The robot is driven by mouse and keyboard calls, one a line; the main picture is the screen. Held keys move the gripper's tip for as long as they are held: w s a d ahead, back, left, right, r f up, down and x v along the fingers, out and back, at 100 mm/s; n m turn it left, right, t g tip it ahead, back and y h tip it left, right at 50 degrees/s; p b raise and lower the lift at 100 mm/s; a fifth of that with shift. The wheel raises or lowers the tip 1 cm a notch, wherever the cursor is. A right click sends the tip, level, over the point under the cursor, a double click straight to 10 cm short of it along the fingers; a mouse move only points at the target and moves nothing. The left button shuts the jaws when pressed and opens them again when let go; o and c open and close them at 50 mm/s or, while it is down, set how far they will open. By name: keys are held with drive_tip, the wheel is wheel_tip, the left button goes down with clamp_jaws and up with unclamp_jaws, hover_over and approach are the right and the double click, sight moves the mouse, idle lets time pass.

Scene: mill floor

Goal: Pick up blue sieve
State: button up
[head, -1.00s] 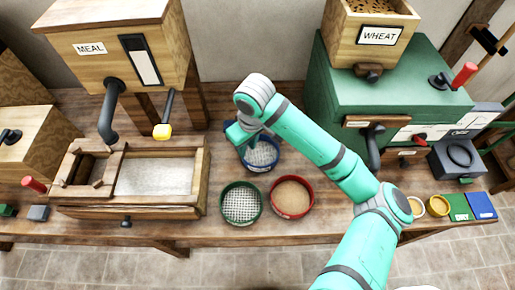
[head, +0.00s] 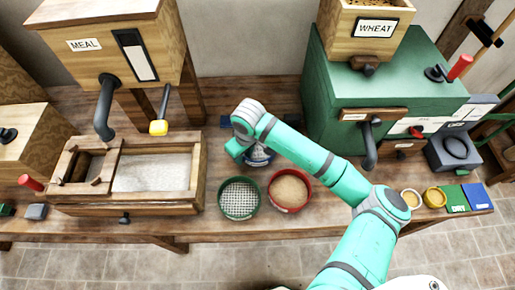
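The blue sieve (head: 262,157) sits on the wooden bench behind the green and red sieves. My wrist and forearm cover most of it, and only part of its rim and pale mesh shows. My gripper (head: 238,153) points down at the left side of the blue sieve. Its fingertips are hidden, so I cannot tell whether they touch the rim or are open or shut.
A green sieve (head: 239,198) and a red sieve (head: 290,190) stand close in front. A wooden meal bin (head: 160,202) is at left, and a green mill (head: 385,95) at right. Yellow cups (head: 434,197) stand front right.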

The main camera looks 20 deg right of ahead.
clamp_jaws()
drive_tip(key=shift+r, duration=0.15)
